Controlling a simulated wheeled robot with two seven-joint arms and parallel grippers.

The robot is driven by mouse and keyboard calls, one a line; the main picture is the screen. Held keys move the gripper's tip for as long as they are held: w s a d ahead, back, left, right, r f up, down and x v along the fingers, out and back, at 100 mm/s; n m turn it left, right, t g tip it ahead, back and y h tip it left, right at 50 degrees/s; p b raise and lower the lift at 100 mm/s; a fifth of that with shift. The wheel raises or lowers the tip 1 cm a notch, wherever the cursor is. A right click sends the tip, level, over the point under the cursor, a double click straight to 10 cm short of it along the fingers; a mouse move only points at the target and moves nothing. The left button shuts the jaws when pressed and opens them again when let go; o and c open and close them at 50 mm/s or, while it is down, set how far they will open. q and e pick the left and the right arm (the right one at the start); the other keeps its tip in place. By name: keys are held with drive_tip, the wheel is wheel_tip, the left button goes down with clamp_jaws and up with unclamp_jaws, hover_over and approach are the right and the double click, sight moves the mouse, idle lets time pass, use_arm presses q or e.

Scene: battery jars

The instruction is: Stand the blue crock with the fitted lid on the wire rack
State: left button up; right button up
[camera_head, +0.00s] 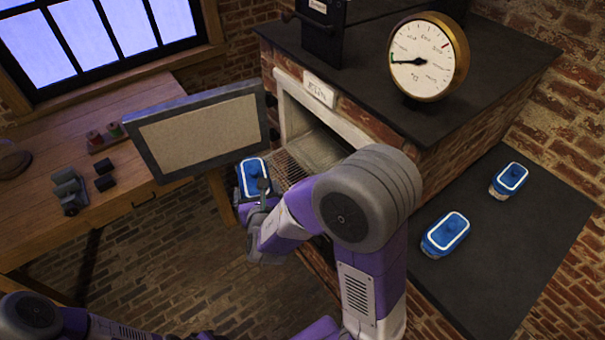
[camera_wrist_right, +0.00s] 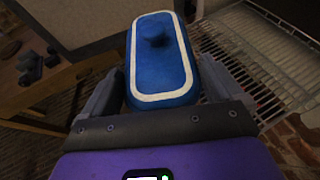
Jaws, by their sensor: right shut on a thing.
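A blue crock (camera_head: 253,176) with a white-edged lid and a knob is held upright in my right gripper (camera_head: 259,203), in front of the open oven mouth. In the right wrist view the crock (camera_wrist_right: 163,60) sits between the two fingers, its lid looking evenly seated. The wire rack (camera_head: 284,165) lies inside the oven opening, just right of the crock; it also shows in the right wrist view (camera_wrist_right: 243,85). My arm hides part of the rack. Two similar blue crocks, a nearer one (camera_head: 445,234) and a farther one (camera_head: 510,179), stand on the dark slab. My left gripper is out of view.
The oven door (camera_head: 200,131) stands open left of the held crock. The brick oven (camera_head: 430,150) has a gauge (camera_head: 428,57) on top. A wooden bench (camera_head: 130,190) with small dark objects is at left. The dark slab (camera_head: 500,260) has free room.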

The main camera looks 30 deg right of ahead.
drive_tip(key=w+d+r+m+g+h+b, duration=0.1)
drive_tip(key=w+d+m+h+b, duration=0.15)
drive_tip(key=d, duration=0.35)
drive_tip(key=w+d+r+m+g+h+b, duration=0.1)
drive_tip(key=d+r+m+g+h, duration=0.15)
drive_tip(key=d, duration=0.25)
drive_tip(key=shift+t, duration=0.35)
drive_tip(key=f+b, duration=0.1)
drive_tip(key=f, duration=0.6)
drive_tip(key=f+b, duration=0.1)
drive_tip(key=f, duration=0.2)
drive_tip(key=shift+w+d+f+b, duration=0.1)
drive_tip(key=shift+d+f+b, duration=0.15)
drive_tip(key=shift+f+b, duration=0.15)
drive_tip(key=shift+r, duration=0.1)
drive_tip(key=o, duration=1.1)
drive_tip(key=shift+f, duration=0.25)
drive_tip(key=shift+o, duration=0.5)
drive_tip(key=shift+r, duration=0.1)
drive_tip(key=shift+r, duration=0.1)
